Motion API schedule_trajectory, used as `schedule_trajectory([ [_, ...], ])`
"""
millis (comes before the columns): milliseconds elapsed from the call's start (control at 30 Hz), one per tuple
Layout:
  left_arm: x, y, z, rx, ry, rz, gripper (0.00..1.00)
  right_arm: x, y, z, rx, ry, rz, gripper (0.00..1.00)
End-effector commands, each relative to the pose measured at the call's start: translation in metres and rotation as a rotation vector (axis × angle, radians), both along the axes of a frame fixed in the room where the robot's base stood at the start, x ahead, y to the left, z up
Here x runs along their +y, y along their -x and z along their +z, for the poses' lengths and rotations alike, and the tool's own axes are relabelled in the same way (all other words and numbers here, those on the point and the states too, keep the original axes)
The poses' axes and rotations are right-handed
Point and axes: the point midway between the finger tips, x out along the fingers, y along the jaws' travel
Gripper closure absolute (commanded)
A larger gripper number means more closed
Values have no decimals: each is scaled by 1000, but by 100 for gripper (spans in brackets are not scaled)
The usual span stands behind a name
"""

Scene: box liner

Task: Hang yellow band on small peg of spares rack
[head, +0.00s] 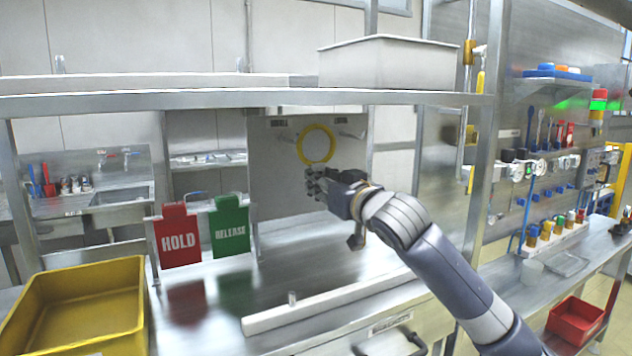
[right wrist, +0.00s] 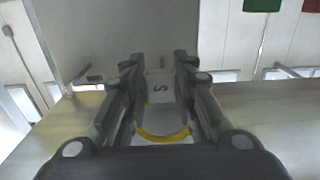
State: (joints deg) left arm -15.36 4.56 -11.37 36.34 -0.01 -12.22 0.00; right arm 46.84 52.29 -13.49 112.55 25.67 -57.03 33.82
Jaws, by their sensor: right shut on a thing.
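The yellow band (head: 301,150) is a round loop standing upright above my right gripper (head: 316,182), in front of the grey back panel (head: 270,180). My right gripper is shut on the band's lower part. In the right wrist view, a yellow arc of the band (right wrist: 163,138) shows between the fingers (right wrist: 157,62), with a pale patch marked like an S. Two pegs stick out from the panel, a left peg (head: 286,138) and a right peg (head: 352,136), one on each side of the band. The band appears apart from both. Their small labels are unreadable. My left gripper is out of view.
A shelf (head: 230,98) with a grey bin (head: 390,60) runs above the work area. A red HOLD card (head: 177,240) and green RELEASE card (head: 230,230) stand left. A yellow bin (head: 75,310) is front left. A pale bar (head: 325,302) lies on the bench.

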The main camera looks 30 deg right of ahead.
Motion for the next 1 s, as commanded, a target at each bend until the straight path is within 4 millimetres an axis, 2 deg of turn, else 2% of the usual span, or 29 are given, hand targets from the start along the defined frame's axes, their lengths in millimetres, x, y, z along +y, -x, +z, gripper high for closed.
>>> schedule_trajectory([
  [33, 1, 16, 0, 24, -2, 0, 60, 0, -2, 1, 0, -1, 0, 98],
  [200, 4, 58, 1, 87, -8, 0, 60, -1, -13, 1, 3, -3, 0, 98],
  [300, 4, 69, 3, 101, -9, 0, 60, -1, -20, 1, 3, -2, 1, 98],
  [433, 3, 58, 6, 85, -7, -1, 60, -1, -29, 1, 3, -3, 0, 98],
  [600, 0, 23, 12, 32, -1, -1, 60, -2, -41, 1, 4, -1, -1, 98],
  [667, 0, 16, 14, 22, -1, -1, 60, -2, -45, 1, 2, -1, 0, 98],
  [767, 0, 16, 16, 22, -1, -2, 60, -2, -53, 0, 4, -1, 0, 98],
  [1000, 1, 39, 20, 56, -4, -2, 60, -3, -69, 1, 4, -2, 1, 98],
])
